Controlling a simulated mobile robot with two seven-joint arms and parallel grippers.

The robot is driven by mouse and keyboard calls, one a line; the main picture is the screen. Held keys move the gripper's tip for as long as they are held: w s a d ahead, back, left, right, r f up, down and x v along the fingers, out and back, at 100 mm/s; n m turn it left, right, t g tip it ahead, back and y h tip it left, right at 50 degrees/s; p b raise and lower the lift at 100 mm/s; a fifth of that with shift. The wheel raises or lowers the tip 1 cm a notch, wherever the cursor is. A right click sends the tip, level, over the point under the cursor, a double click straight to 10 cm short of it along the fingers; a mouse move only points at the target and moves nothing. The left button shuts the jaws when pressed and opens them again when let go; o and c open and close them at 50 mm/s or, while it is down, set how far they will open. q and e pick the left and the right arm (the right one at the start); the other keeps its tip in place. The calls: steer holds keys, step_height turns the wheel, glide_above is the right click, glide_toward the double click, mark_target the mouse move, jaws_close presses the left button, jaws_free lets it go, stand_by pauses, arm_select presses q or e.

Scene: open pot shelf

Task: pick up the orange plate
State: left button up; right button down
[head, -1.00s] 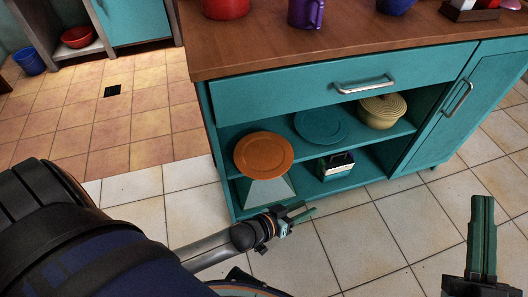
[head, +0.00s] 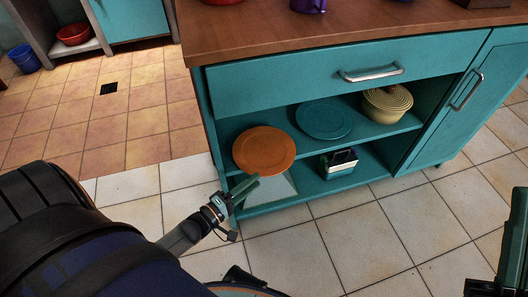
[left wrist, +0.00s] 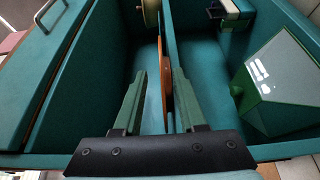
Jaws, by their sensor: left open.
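The orange plate (head: 264,150) lies flat at the left end of the middle shelf and hangs over its front edge. In the left wrist view it shows edge-on as a thin orange strip (left wrist: 164,88). My left gripper (head: 247,188) is at the plate's near rim in the head view. In the left wrist view its fingers (left wrist: 160,88) are open, one on each side of the plate's edge, with gaps showing. My right gripper (head: 514,240) is partly cut off at the lower right, and its jaw opening cannot be made out.
A teal plate (head: 324,119) and a cream lidded pot (head: 387,102) stand farther right on the same shelf. A pale green angular object (head: 270,190) and a small box with a handle (head: 338,164) are on the lower shelf. The drawer handle (head: 372,73) juts out above.

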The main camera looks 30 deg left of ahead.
mark_target(272, 170)
arm_select(q)
steer(key=b+x, duration=0.1)
steer(key=x, duration=0.3)
steer(key=b+x, duration=0.1)
steer(key=x, duration=0.2)
steer(key=shift+d+f+b, duration=0.15)
steer(key=shift+d+b, duration=0.15)
steer(key=shift+d, duration=0.05)
steer(key=shift+w, duration=0.3)
steer(key=shift+c, duration=0.2)
jaws_close()
stand_by(0.6)
